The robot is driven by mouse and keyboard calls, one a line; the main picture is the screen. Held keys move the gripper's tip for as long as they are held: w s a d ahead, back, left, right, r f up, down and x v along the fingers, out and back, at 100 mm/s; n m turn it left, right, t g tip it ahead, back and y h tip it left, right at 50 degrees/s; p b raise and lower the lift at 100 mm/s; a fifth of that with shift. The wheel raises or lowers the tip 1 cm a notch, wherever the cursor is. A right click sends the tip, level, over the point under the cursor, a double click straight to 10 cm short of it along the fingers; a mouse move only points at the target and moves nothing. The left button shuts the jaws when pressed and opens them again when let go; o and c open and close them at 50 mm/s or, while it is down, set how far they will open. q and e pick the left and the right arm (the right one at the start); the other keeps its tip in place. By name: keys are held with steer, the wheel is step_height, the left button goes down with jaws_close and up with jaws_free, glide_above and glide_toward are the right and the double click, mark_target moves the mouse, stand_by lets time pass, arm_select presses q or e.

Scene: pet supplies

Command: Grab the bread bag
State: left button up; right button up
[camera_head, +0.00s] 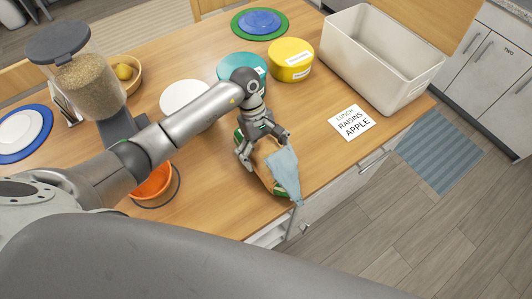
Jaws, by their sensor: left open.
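The bread bag (262,161) lies near the front edge of the wooden table. It looks brown with some green, and a flat light-blue piece (284,172) lies at its right side and reaches to the table edge. I cannot tell if this piece is part of the bag. My left gripper (264,149) is over the bag's far end, open, with its fingers on either side of it. Whether the fingers touch the bag is not clear. The gripper and wrist hide part of the bag. My right gripper is not in view.
A white bin (336,52), a yellow container (290,58), a teal container (229,66) and a white lunch note (351,123) are on the table. An orange bowl (153,184) and a grain dispenser (88,82) stand left. Bare table lies right of the bag.

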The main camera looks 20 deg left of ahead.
arm_select(q)
steer(key=shift+f, duration=0.15)
steer(key=shift+w, duration=0.1)
steer(key=c, duration=1.3)
steer(key=shift+c, duration=0.2)
